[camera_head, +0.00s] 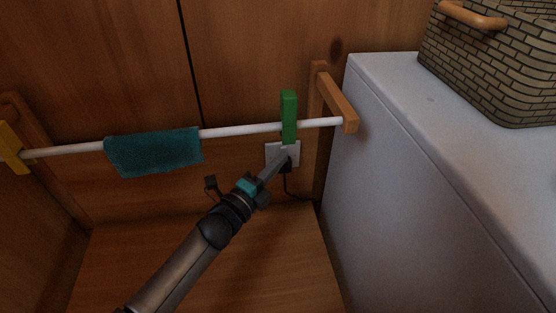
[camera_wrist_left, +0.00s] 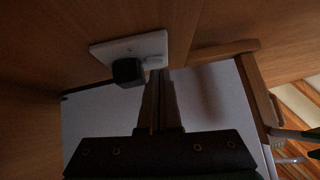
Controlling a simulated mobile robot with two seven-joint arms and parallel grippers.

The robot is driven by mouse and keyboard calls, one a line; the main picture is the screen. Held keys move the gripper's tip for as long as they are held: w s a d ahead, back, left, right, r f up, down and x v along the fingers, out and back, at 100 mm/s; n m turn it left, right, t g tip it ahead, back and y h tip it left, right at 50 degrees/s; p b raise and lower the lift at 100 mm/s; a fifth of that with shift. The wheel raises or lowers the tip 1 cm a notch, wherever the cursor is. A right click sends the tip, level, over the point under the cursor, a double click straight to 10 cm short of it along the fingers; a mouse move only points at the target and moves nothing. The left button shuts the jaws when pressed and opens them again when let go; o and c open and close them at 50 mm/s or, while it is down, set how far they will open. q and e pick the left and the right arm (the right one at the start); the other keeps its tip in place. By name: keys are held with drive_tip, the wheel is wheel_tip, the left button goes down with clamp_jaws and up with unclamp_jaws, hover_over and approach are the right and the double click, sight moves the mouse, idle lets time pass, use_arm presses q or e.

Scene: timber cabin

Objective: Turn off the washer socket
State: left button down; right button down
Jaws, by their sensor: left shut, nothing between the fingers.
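The washer socket (camera_head: 271,153) is a white plate on the wooden back wall, low down beside the white appliance. A black plug with a cord sits in it; the plug (camera_wrist_left: 128,71) and the plate (camera_wrist_left: 98,52) show clearly in the left wrist view. My left gripper (camera_head: 284,158) is shut and empty, its tips in front of the socket plate and covering part of it. In the wrist view the fingertips (camera_wrist_left: 160,74) are close to the plate's lower right part, beside the plug. I cannot tell whether they touch it. My right gripper is not in view.
A white rail (camera_head: 240,130) crosses above the socket, with a teal cloth (camera_head: 153,151) and a green clip (camera_head: 289,117) on it. A wooden bracket (camera_head: 336,98) holds its right end. The white appliance (camera_head: 400,180) stands right, with a brick-patterned basket (camera_head: 490,60) on top.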

use_arm(q)
drive_tip(key=shift+w, duration=0.3)
drive_tip(key=shift+a, duration=0.1)
